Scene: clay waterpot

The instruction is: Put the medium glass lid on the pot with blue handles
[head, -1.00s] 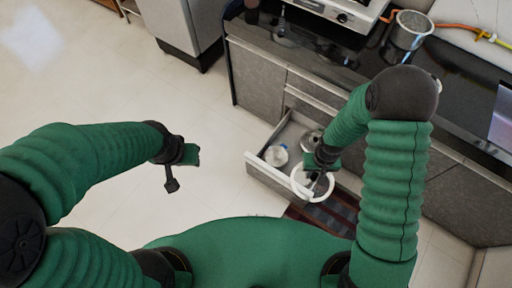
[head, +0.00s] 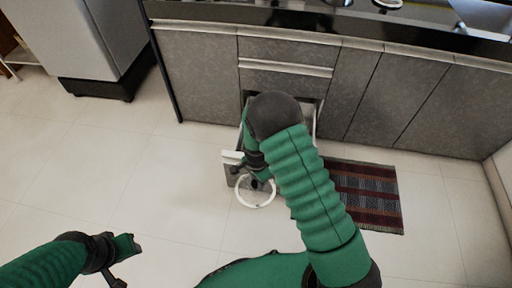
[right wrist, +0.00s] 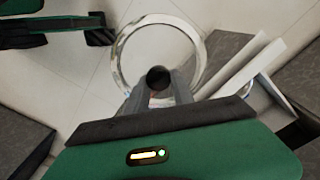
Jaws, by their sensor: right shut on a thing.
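My right gripper (head: 256,180) is shut on the dark knob of a round glass lid with a pale rim (head: 240,197). The lid hangs in front of the open drawer, above the floor. In the right wrist view the fingers (right wrist: 158,92) close around the knob (right wrist: 158,76), and floor tiles show through the clear glass (right wrist: 136,62). My left gripper (head: 124,263) is at the lower left of the head view, empty, with its fingers apart. I cannot make out the pot with blue handles.
The open drawer (head: 232,157) juts from the grey cabinets (head: 195,75), mostly hidden behind my right arm. A striped mat (head: 365,195) lies right of it. A fridge (head: 95,40) stands at the left. The floor on the left is clear. The dark countertop (head: 330,25) runs along the top.

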